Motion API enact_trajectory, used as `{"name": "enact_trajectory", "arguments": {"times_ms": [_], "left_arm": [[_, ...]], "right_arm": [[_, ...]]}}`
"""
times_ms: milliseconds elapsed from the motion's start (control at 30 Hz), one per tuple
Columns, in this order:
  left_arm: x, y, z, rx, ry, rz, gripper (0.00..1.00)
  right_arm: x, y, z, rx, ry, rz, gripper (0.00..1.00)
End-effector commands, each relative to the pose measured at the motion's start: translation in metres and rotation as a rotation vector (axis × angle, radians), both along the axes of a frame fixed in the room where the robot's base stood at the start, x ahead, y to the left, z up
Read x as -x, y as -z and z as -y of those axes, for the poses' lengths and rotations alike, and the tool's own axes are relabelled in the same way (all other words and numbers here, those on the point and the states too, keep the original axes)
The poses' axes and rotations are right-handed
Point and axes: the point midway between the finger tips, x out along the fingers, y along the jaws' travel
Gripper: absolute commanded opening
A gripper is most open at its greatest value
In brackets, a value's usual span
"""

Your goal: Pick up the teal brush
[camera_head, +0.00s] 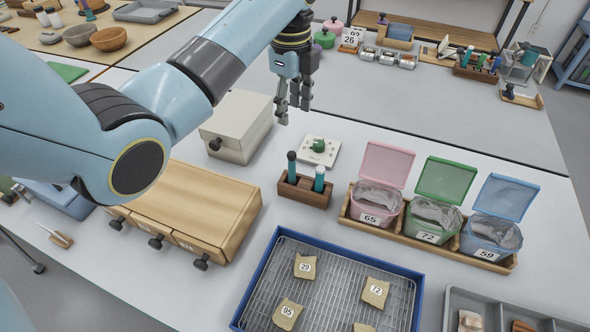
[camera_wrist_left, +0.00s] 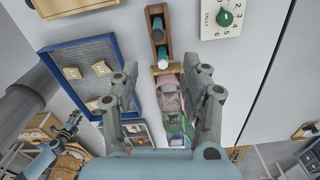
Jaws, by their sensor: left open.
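The teal brush (camera_head: 319,179) stands upright in the right part of a small dark wooden holder (camera_head: 304,193). A darker brush (camera_head: 291,166) stands in the holder's left part. In the left wrist view the teal brush (camera_wrist_left: 164,56) shows just beyond the fingers, with the holder (camera_wrist_left: 155,12) around it. My left gripper (camera_head: 290,112) hangs above the table, behind the holder in the head view, fingers down. It is open and empty, apart from the brush. A blue arm end, seemingly my right gripper (camera_wrist_left: 70,124), shows small in the left wrist view; its jaws are unclear.
A white dial box (camera_head: 318,152) stands behind the holder. Lidded bins (camera_head: 436,217) in a wooden tray stand to its right. A blue-rimmed rack (camera_head: 257,283) with numbered sherds lies in front. A wooden drawer unit (camera_head: 200,200) and a beige box (camera_head: 237,127) are left.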

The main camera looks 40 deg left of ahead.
Motion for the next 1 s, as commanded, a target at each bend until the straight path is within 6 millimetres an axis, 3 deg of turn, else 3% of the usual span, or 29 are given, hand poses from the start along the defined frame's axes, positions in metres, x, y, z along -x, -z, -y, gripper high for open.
{"name": "enact_trajectory", "arguments": {"times_ms": [300, 600, 1000], "left_arm": [[0.0, 0.041, 0.0, 0.0, 0.0, -0.001, 0.46], [0.001, 0.086, 0.0, 0.0, 0.0, -0.004, 0.46], [0.002, 0.139, 0.0, 0.0, -0.001, -0.006, 0.46]], "right_arm": [[0.014, 0.04, 0.006, 0.007, -0.002, -0.019, 0.4], [0.005, 0.084, 0.006, 0.007, -0.002, -0.006, 0.4], [0.006, 0.092, -0.001, -0.002, 0.0, -0.008, 0.4]]}}
